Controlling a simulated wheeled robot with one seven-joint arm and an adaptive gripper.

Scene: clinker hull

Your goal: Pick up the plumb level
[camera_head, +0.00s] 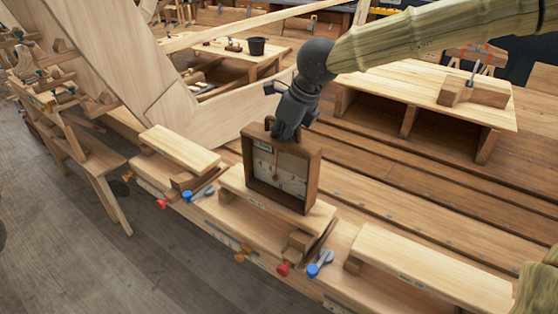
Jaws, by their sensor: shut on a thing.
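The plumb level (281,171) is a square wooden frame with a pale face, a small dark-edged label at the upper left and a reddish bob near its middle. It stands upright, at or just above a light wooden block on the bench; I cannot tell whether it touches. My gripper (284,134) is dark grey and comes down from above at the end of my arm. It is shut on the top edge of the plumb level. The fingertips are partly hidden by the frame's top.
Light planks (180,149) and (430,268) lie along the bench on both sides. Clamps with blue handles (319,263) and red knobs stick out at the front edge. A large curved timber (115,60) rises at the left. A low wooden table (440,92) stands at the back right.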

